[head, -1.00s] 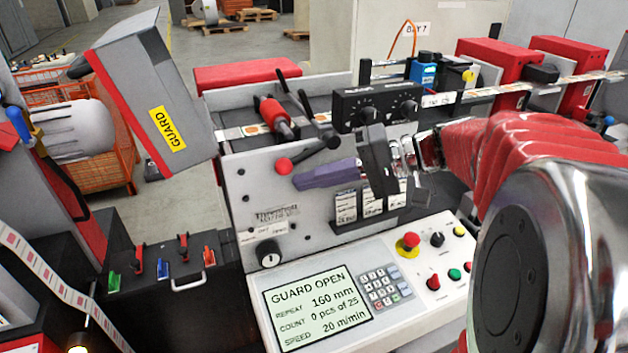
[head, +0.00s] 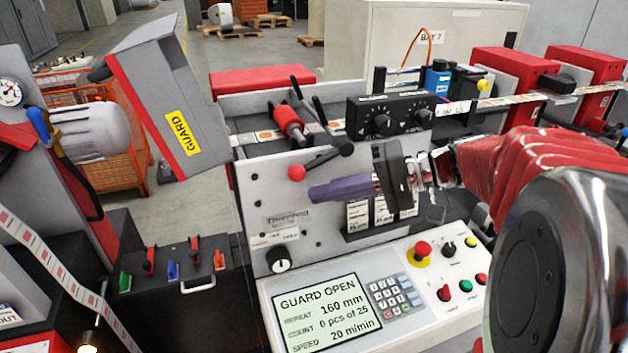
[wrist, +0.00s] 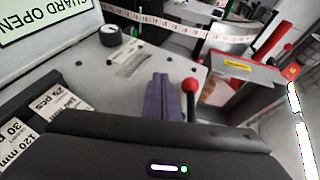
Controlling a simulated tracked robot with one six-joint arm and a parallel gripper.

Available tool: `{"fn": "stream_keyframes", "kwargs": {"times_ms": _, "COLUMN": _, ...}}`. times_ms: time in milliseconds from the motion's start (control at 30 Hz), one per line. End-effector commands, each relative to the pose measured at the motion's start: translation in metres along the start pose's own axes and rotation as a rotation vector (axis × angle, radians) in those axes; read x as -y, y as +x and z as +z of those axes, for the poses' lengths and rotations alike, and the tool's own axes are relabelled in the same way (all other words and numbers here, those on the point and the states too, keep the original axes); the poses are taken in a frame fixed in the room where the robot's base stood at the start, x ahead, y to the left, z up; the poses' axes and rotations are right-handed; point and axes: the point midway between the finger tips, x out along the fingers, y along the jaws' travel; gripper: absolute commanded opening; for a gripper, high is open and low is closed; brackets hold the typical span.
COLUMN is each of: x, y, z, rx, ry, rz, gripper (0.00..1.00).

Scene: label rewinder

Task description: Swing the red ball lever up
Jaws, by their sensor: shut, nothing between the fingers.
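The red ball (head: 297,172) ends a black lever (head: 322,160) on the front of the grey machine. The lever slopes down to the left from its black hub. My gripper (head: 312,193) has purple fingers pressed together, with nothing between them. In the head view the fingertips are just below and slightly right of the ball. In the wrist view the ball (wrist: 190,86) and its dark rod are just right of the purple fingers (wrist: 159,100). I cannot tell whether they touch. The wrist housing hides the rod's lower end.
The raised guard (head: 180,135) hangs at the upper left. A red roller (head: 289,122) and a black knob box (head: 390,115) sit above the lever. Below are the GUARD OPEN screen (head: 326,315), a keypad and a red stop button (head: 422,249). Label cards hang beneath my wrist.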

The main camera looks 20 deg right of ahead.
Motion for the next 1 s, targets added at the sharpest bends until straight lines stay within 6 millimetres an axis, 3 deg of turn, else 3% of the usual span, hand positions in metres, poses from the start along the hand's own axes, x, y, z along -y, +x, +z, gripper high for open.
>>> {"fn": "stream_keyframes", "kwargs": {"times_ms": 133, "x": -0.024, "y": -0.004, "z": 0.002, "rx": 0.001, "ry": 0.004, "rz": -0.002, "gripper": 0.0}}
{"fn": "stream_keyframes", "kwargs": {"times_ms": 700, "x": -0.055, "y": -0.081, "z": 0.004, "rx": 0.0, "ry": 0.001, "rz": -0.001, "gripper": 0.0}}
{"fn": "stream_keyframes", "kwargs": {"times_ms": 1000, "x": -0.06, "y": -0.094, "z": 0.006, "rx": 0.004, "ry": -0.002, "rz": -0.001, "gripper": 0.0}}
